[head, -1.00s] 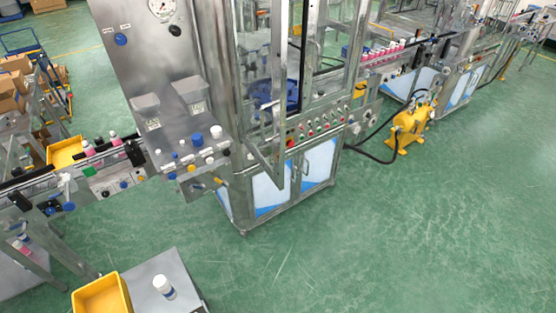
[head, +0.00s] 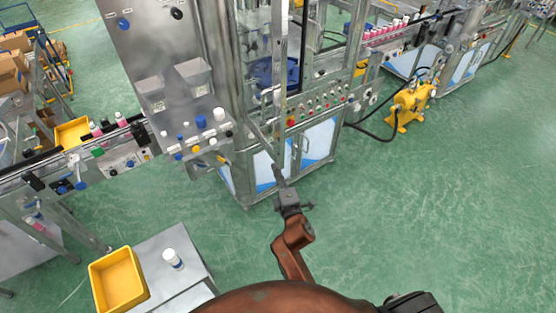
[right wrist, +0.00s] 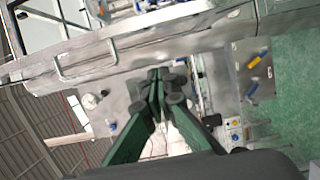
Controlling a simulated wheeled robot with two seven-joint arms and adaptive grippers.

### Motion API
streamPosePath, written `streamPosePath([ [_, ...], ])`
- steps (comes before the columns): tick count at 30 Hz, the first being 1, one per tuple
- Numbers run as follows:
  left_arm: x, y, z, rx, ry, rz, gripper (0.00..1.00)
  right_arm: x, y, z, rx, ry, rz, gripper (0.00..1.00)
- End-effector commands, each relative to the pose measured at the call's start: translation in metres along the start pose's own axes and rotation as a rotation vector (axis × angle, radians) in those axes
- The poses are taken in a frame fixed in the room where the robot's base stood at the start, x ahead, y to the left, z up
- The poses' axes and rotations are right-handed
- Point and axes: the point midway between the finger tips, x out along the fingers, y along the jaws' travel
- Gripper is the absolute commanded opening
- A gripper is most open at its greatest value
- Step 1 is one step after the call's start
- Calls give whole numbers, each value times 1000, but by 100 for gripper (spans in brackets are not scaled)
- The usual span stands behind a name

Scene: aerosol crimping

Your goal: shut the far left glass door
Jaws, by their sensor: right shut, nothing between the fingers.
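The glass door (head: 264,138) at the left of the machine stands swung open, its metal frame jutting out toward me in the head view. My right gripper (head: 281,178) is shut and empty at the door's lower outer corner. I cannot tell whether it touches the frame. In the right wrist view, the shut fingertips (right wrist: 160,82) point at a long metal frame bar (right wrist: 135,48) with a handle (right wrist: 72,66), close by. My left gripper is not in view.
A yellow bin (head: 118,280) and a white bottle (head: 173,259) stand on a small table. A yellow pump (head: 408,105) sits on the floor at right. Open green floor lies in front.

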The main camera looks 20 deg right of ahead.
Motion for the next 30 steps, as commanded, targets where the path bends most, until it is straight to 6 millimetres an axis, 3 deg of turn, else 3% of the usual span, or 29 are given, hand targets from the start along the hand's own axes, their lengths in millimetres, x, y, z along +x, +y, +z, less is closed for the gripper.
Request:
streamPosePath([
  [14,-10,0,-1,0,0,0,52,93,0,-2,5,2,-2,0],
  [16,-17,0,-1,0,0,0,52,94,1,14,1,-1,-3,0],
  [21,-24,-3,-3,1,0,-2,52,98,0,31,2,2,-2,0],
  [30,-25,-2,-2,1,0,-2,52,99,-2,39,4,1,-2,0],
])
